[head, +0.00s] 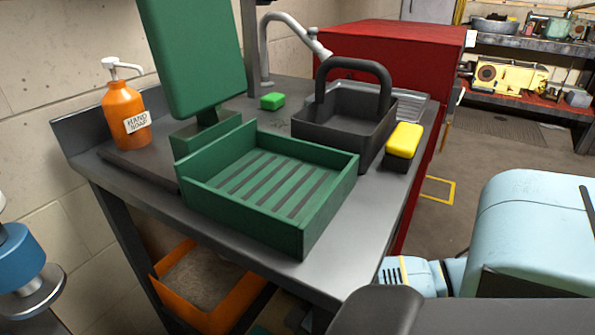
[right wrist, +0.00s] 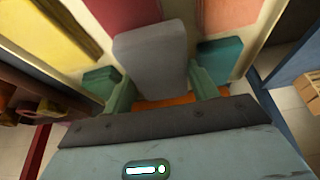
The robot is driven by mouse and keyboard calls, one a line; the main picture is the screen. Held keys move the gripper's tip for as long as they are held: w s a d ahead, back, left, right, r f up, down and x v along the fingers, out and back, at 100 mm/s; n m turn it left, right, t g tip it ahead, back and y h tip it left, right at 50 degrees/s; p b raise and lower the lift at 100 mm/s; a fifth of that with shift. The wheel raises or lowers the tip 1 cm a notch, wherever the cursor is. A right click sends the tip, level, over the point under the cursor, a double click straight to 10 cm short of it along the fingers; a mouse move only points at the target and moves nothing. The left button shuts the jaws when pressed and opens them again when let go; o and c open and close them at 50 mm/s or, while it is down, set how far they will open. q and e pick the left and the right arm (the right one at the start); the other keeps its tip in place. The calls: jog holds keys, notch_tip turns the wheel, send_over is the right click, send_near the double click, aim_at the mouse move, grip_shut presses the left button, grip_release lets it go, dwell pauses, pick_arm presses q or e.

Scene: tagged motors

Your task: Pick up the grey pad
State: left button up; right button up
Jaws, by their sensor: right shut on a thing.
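The grey pad (right wrist: 152,55) shows in the right wrist view as a flat, rounded grey block. My right gripper (right wrist: 161,84) is shut on it, with one green finger at each side. The pad sticks out beyond the fingers, and its near end is partly hidden by the gripper body. I do not make out the pad in the head view, where only pale blue arm parts of mine show at the lower right. My left gripper is not in view.
An orange bin (head: 225,310) is below. A red cabinet (head: 400,45) stands behind.

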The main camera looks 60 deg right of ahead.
jog(key=s, duration=0.2)
jog(key=s+p, duration=0.1)
jog(key=s, duration=0.2)
jog(key=s+a+r+p, duration=0.1)
jog(key=s, duration=0.2)
jog(key=shift+s, duration=0.25)
jog(key=shift+f, duration=0.1)
